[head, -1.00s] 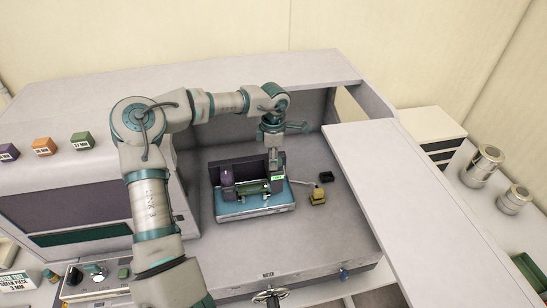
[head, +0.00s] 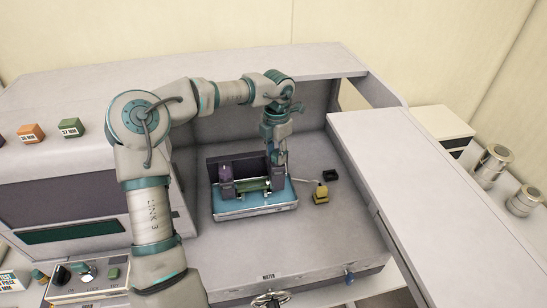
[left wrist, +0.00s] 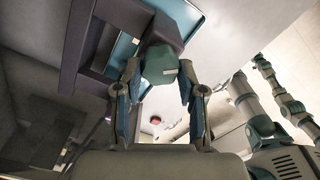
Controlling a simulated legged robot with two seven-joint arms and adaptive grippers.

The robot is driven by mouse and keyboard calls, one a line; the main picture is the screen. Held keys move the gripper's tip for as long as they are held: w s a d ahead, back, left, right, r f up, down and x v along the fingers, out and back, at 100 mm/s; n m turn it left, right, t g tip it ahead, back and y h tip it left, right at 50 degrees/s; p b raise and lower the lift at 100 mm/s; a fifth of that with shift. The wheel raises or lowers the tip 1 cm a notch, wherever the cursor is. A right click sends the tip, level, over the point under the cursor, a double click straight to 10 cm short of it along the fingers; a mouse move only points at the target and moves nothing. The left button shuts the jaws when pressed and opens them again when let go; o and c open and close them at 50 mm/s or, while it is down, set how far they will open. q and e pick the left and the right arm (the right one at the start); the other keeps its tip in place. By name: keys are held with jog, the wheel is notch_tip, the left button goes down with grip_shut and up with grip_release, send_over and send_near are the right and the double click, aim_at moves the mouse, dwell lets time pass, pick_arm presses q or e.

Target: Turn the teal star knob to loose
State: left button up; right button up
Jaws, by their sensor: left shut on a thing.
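The teal star knob (left wrist: 160,66) shows in the left wrist view between the fingers of my left gripper (left wrist: 160,86), close to a dark purple block. My left gripper (head: 279,160) is shut on the knob. In the head view it reaches down to the right end of the test fixture (head: 225,192), a dark purple frame with a green roller on a blue-topped base. There the gripper hides the knob. I cannot read any loose mark. My right gripper is in neither view.
The fixture stands in an open grey bay. A yellow block (head: 321,194) with a cable and a small black tray (head: 331,175) lie to its right. A grey panel (head: 420,190) bounds the bay on the right. A control box (head: 90,275) with a dial is at front left.

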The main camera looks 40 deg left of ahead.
pick_arm(q)
jog(key=n, duration=0.1)
jog(key=n+b, duration=0.1)
jog(key=n, duration=0.1)
jog(key=shift+w+r, duration=0.1)
jog(key=shift+w, duration=0.1)
jog(key=n+b, duration=0.1)
jog(key=n, duration=0.1)
jog(key=shift+n, duration=0.3)
jog(key=n, duration=0.2)
jog(key=shift+d+n, duration=0.1)
jog(key=shift+n, duration=0.3)
jog(key=n, duration=0.3)
jog(key=shift+r+n+b, duration=0.1)
jog(key=shift+n+b, duration=0.2)
jog(key=shift+b, duration=0.05)
jog(key=n, duration=0.3)
jog(key=shift+w+n, duration=0.1)
jog(key=shift+n, duration=0.2)
jog(key=n, duration=0.3)
jog(key=shift+n, duration=0.3)
jog(key=n, duration=0.3)
jog(key=shift+n, duration=0.3)
jog(key=shift+w+n+b, duration=0.1)
jog(key=shift+n+b, duration=0.25)
jog(key=shift+n, duration=1.55)
jog(key=shift+f, duration=0.2)
